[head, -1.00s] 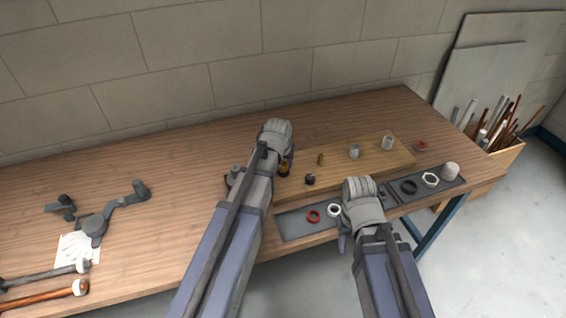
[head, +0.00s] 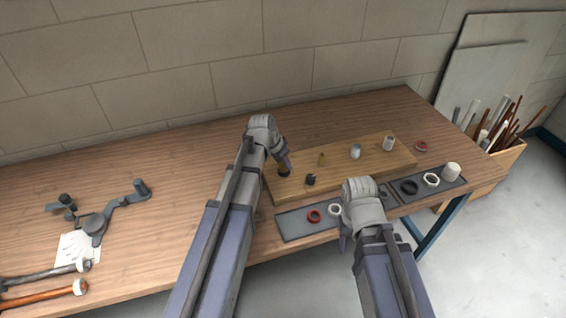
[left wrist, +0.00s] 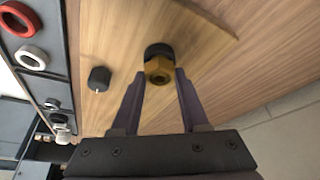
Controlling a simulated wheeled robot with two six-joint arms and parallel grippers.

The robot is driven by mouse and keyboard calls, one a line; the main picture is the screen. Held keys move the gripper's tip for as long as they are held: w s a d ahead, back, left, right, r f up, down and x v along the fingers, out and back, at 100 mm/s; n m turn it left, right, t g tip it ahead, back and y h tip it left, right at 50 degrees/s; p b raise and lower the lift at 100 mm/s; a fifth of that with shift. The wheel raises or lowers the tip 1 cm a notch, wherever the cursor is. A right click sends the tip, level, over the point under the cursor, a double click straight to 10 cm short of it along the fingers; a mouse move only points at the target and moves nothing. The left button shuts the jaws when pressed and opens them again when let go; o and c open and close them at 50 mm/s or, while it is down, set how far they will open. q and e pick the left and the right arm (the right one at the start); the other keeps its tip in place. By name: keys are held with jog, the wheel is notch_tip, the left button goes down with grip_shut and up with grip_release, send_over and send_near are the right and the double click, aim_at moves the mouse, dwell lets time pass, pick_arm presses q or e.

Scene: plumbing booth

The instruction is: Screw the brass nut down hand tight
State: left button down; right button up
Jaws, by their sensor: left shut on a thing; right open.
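The brass nut (left wrist: 158,71) sits on a dark round fitting (left wrist: 157,50) on the wooden board (left wrist: 215,45) in the left wrist view. My left gripper (left wrist: 160,75) is shut on the nut, one finger at each side. In the head view my left gripper (head: 286,163) reaches the board's left end from the left; the dark fitting (head: 284,172) shows just below its fingers, and the nut is mostly hidden. My right gripper (head: 344,232) is open near the table's front edge; its fingers are barely visible behind its wrist.
The board also bears a black knob-like fitting (head: 310,179), a small brass post (head: 321,159) and grey fittings (head: 355,152). Grey trays (head: 293,226) in front hold several rings.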

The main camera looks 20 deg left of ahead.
pick_arm(q)
jog(key=m, duration=0.1)
jog(key=m+h, duration=0.1)
jog(key=m+g, duration=0.1)
jog(key=m, duration=0.1)
jog(key=shift+w+a+f, duration=0.1)
jog(key=shift+w+a, duration=0.15)
jog(key=shift+s+m+h, duration=0.1)
jog(key=shift+m+h, duration=0.4)
jog(key=shift+m, duration=0.5)
jog(key=m, duration=0.1)
jog(key=m+g, duration=0.1)
jog(key=shift+w+m+g, duration=0.25)
jog(key=shift+m+g, duration=0.05)
jog(key=shift+m, duration=0.1)
jog(key=shift+f+m+g+h, duration=0.1)
jog(key=shift+m+g+h, duration=0.3)
jog(key=shift+m, duration=0.8)
jog(key=shift+s+m, duration=0.1)
jog(key=shift+m, duration=0.3)
grip_release()
